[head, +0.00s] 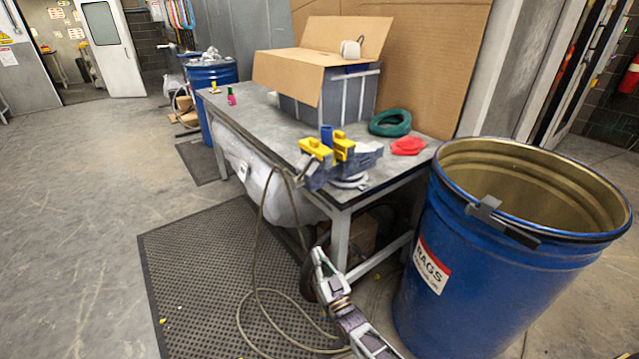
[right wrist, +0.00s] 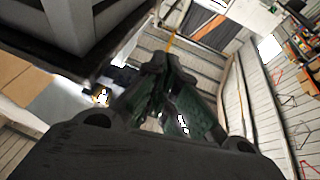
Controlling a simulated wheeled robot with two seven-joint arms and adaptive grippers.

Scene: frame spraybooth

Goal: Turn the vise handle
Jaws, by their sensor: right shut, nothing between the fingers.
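A blue vise (head: 318,178) with yellow jaw pads is mounted at the near corner of the grey workbench (head: 272,140). A blue object stands upright between its jaws. I cannot make out the vise handle clearly in either view. My right gripper (head: 318,254) is low in front of the bench's near leg, below the vise and apart from it. Its fingers also show in the right wrist view (right wrist: 172,62), closed together with nothing between them. The bench's underside edge seems to fill the upper left there. My left gripper is not in view.
A large open blue drum (head: 440,315) stands right of the bench. A cardboard box (head: 285,72), a green coil (head: 390,123) and a red cloth (head: 408,146) lie on the bench. A hose (head: 258,250) loops down onto the black mat (head: 200,270). Floor at left is clear.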

